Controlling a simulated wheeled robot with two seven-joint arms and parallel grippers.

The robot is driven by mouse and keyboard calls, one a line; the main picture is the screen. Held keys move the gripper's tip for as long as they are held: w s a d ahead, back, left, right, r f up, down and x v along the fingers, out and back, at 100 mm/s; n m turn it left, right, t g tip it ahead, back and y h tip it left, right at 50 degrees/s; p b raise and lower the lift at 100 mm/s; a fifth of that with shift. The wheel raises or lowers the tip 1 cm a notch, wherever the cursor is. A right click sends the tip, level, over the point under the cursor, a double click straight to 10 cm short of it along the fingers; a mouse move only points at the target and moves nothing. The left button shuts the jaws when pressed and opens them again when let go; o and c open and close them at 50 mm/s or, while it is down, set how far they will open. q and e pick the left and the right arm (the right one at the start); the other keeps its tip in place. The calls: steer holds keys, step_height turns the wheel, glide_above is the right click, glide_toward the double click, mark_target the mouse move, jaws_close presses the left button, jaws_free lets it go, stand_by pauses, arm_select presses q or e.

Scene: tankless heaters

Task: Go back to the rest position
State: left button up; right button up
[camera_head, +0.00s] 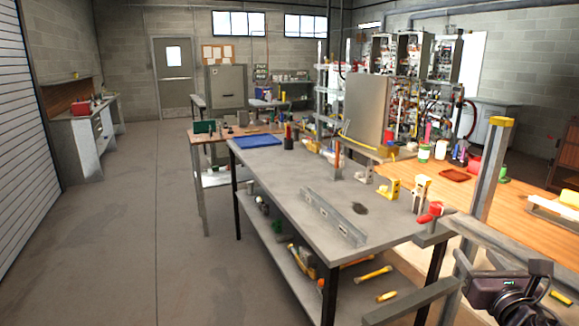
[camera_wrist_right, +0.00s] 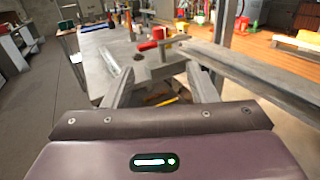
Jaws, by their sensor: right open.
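My right gripper (camera_head: 412,287) is at the lower right of the head view, with its dark body at the picture's edge. In the right wrist view its two grey fingers (camera_wrist_right: 164,70) stand apart with nothing between them. It is off the near end of the grey workbench (camera_head: 290,185), apart from the things on top. My left gripper does not show in the head view.
A metal angle piece (camera_head: 333,217), a red-handled clamp (camera_head: 430,213) and a blue tray (camera_head: 257,141) are on the workbench. Yellow tools (camera_head: 373,274) lie on its lower shelf. A grey post (camera_head: 488,175) and wooden table (camera_head: 520,205) stand right. The left floor (camera_head: 120,220) is clear.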

steer(key=s+a+f+m+g, duration=0.35)
steer(key=a+f+m, duration=0.25)
steer(key=f+m, duration=0.2)
steer(key=s+a+f+m+g, duration=0.3)
steer(key=s+a+f+m, duration=0.1)
steer(key=a+f+m, duration=0.4)
steer(key=s+a+f+m+g+y, duration=0.15)
steer(key=s+f+m+g, duration=0.25)
steer(key=s+m, duration=0.45)
steer(key=s+a+f+m+g+y, duration=0.1)
steer(key=s+a+f+m+g, duration=0.3)
steer(key=s+m, duration=0.45)
step_height(320, 180, down, 31)
steer(key=s+d+g, duration=0.1)
steer(key=d, duration=0.1)
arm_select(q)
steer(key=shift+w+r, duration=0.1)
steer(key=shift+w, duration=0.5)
arm_select(e)
steer(key=s+d+f+g, duration=0.1)
steer(key=s+d+f, duration=0.2)
steer(key=s+f, duration=1.5)
steer(key=shift+s+n+h, duration=0.3)
steer(key=shift+s+h, duration=0.05)
steer(key=shift+s, duration=0.4)
